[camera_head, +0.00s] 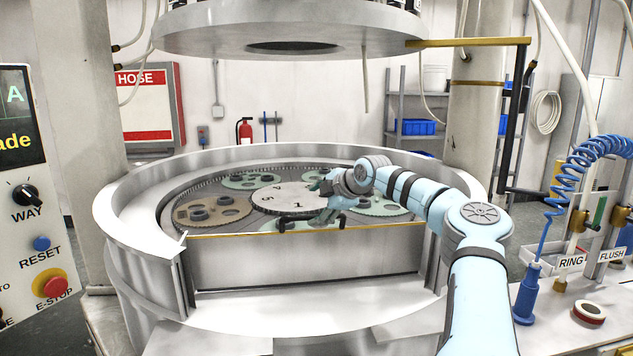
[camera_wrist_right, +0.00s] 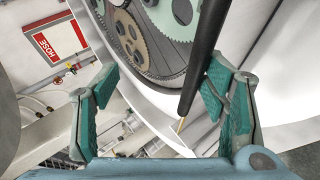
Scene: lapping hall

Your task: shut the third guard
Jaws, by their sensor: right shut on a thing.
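My right gripper (camera_head: 322,212) reaches over the front of the round machine tub, at a dark handle (camera_head: 291,226) near a yellow-edged guard (camera_head: 225,235). In the right wrist view my gripper (camera_wrist_right: 155,90) has a dark bar (camera_wrist_right: 205,48) against its right finger, and I take it as shut on this handle. The yellow edge runs across the front opening of the tub, above a flat grey front wall. Whether this is the third guard I cannot tell. The arm hides part of the handle. My left gripper is out of view.
The round tub rim (camera_head: 135,215) surrounds toothed discs and a numbered centre plate (camera_head: 295,197). A heavy upper plate (camera_head: 290,32) hangs above. A yellow and black bar frame (camera_head: 470,42) stands at right. A control panel is at left; a coiled blue hose (camera_head: 553,205) is at right.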

